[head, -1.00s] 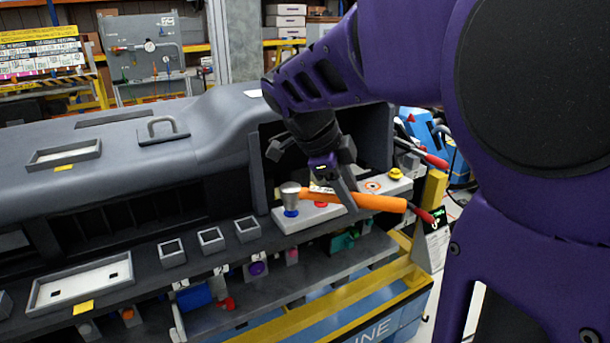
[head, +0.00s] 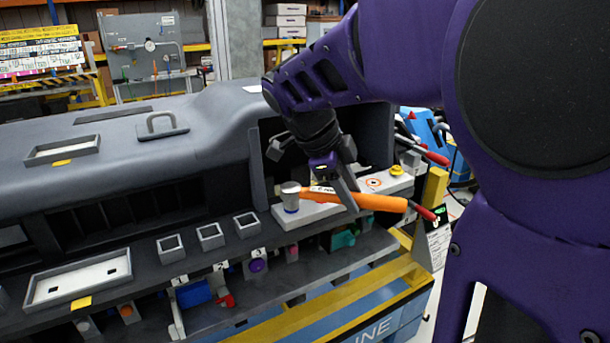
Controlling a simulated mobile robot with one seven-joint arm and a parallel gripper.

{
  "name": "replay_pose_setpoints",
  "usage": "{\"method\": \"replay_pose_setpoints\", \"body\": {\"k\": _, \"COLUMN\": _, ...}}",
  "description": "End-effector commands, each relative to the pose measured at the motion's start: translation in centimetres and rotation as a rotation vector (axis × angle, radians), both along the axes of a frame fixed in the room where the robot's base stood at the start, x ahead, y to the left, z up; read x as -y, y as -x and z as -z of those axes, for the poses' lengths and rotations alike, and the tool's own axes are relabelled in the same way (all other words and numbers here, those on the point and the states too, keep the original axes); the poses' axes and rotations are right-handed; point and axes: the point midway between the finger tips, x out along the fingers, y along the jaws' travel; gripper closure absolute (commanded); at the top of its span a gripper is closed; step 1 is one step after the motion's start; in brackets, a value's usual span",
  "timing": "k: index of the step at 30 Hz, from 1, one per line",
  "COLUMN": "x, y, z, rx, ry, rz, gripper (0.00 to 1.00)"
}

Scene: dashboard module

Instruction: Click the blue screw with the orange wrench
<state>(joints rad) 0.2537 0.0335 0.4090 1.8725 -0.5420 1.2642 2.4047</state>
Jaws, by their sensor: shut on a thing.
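My gripper (head: 347,192) is shut on the orange wrench (head: 380,202), gripping the handle near its middle. The wrench lies nearly level above a light panel, with its handle pointing right. Its silver head (head: 290,190) is at the left end. The blue screw (head: 291,210) shows only as a thin blue edge directly under this head, on the panel's left end. The head covers most of the screw, and I cannot tell whether it is fully seated.
The light panel (head: 310,215) also carries an orange ringed mark (head: 375,183) and a yellow knob (head: 396,170). Red-handled tools (head: 436,158) stand to the right. Small square trays (head: 209,236) sit on the dashboard ledge to the left.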

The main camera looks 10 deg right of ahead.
Motion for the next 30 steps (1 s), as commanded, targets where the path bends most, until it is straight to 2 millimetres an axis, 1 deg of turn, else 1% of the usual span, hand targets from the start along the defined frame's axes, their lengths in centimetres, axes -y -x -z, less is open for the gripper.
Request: {"method": "replay_pose_setpoints", "body": {"k": 30, "x": -0.25, "y": 0.49, "z": 0.19, "rx": 0.0, "ry": 0.001, "rz": 0.05, "gripper": 1.0}}
